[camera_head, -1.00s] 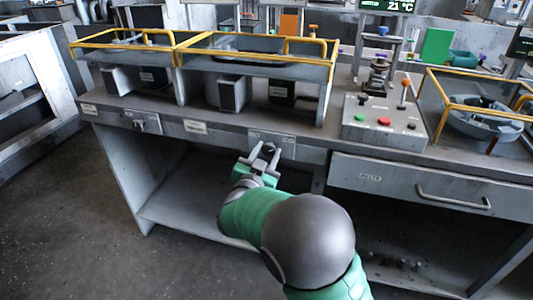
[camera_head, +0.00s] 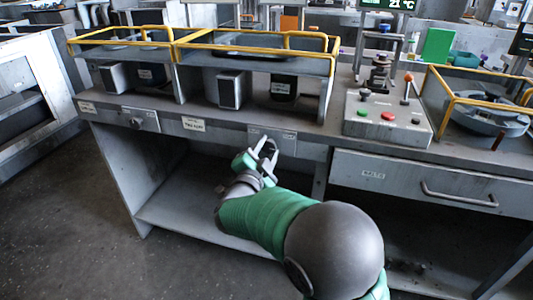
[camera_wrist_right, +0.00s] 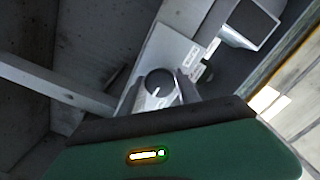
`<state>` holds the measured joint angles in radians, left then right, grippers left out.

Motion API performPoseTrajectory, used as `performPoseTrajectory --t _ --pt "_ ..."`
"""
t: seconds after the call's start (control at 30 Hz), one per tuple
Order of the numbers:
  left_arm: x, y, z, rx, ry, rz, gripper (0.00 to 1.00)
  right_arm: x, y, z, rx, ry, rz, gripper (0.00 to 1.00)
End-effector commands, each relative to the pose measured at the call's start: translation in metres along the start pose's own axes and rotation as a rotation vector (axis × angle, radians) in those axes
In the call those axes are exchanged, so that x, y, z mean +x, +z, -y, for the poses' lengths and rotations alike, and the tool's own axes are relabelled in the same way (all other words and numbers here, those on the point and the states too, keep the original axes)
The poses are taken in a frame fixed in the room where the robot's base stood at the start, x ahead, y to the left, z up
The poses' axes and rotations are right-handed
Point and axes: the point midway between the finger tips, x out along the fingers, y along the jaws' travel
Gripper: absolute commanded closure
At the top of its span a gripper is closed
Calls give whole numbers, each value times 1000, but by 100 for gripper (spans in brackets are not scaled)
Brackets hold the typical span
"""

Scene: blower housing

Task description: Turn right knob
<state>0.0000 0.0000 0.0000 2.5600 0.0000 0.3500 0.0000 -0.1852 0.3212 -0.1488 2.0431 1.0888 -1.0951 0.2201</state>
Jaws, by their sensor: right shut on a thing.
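The right knob (camera_wrist_right: 158,83) is a round dark knob with a white pointer line, on a light metal plate on the bench's front edge. In the head view the plate (camera_head: 284,137) shows, but the knob is mostly hidden by my gripper. My right gripper (camera_head: 268,150) is shut on the knob, with one finger on each side of it in the wrist view. The gripper is tilted in the head view. My left gripper is not in view.
A left knob (camera_head: 135,123) sits on a similar plate further left. A control box (camera_head: 387,118) with buttons stands on the bench at right, above a drawer (camera_head: 432,184) with a handle. Yellow rails (camera_head: 255,50) guard the bays. The shelf space below is open.

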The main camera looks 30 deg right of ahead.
Motion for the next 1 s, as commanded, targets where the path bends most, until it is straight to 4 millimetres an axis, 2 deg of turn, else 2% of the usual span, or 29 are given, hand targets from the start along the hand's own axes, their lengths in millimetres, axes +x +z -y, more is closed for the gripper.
performPoseTrajectory --t 0.63,0.67,0.8,1.0 --pt "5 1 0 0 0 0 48 -1 2 -2 60 4 6 100" --pt "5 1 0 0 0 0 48 -1 3 -2 60 4 6 59" --pt "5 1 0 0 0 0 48 -1 2 -2 60 3 4 40" --pt "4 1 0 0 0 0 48 0 1 -1 61 2 2 40"
